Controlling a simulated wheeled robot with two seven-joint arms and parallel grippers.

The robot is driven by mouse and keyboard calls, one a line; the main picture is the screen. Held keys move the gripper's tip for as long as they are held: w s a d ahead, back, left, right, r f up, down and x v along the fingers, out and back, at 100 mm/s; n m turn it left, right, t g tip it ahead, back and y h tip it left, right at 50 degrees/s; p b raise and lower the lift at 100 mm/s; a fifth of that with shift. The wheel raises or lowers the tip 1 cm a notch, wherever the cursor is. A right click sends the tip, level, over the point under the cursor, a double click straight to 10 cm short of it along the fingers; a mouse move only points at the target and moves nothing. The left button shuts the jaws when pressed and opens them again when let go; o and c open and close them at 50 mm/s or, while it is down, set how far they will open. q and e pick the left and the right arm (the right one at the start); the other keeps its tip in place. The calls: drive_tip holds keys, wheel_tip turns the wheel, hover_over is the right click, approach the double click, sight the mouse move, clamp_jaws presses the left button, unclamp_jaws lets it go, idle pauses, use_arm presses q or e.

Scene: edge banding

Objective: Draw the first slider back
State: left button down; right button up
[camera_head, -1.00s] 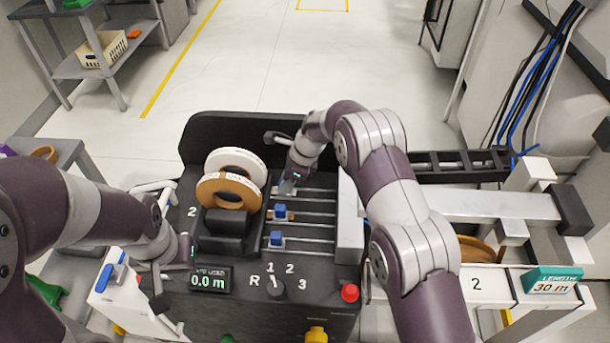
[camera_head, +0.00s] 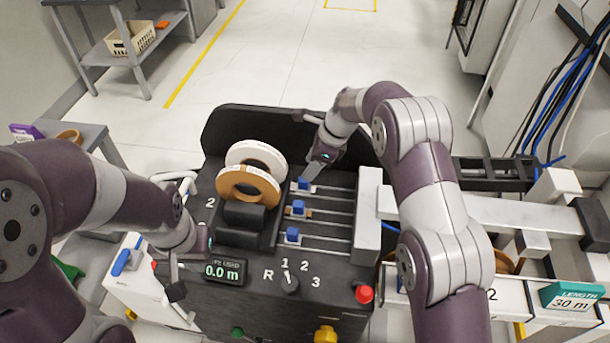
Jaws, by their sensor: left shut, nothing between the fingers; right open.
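Three sliders with blue knobs sit at the left ends of their rails on the black machine top: the far slider (camera_head: 304,184), the middle slider (camera_head: 298,207) and the near slider (camera_head: 292,234). I cannot tell which is called first. My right gripper (camera_head: 312,172) is open, pointing down right by the far slider's knob and just beyond it. Whether it touches the knob is unclear. My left gripper (camera_head: 174,284) is shut and empty at the machine's left side, far from the sliders.
A white roll (camera_head: 257,152) and a brown roll (camera_head: 248,187) stand left of the sliders. A display (camera_head: 222,271) reads 0.0 m. A dial (camera_head: 289,284), a red button (camera_head: 364,294) and a yellow knob (camera_head: 326,337) are nearer. A pale block (camera_head: 366,220) bounds the rails on the right.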

drive_tip(key=v, duration=0.6)
drive_tip(key=shift+r+p, duration=0.3)
drive_tip(key=shift+s+d, duration=0.1)
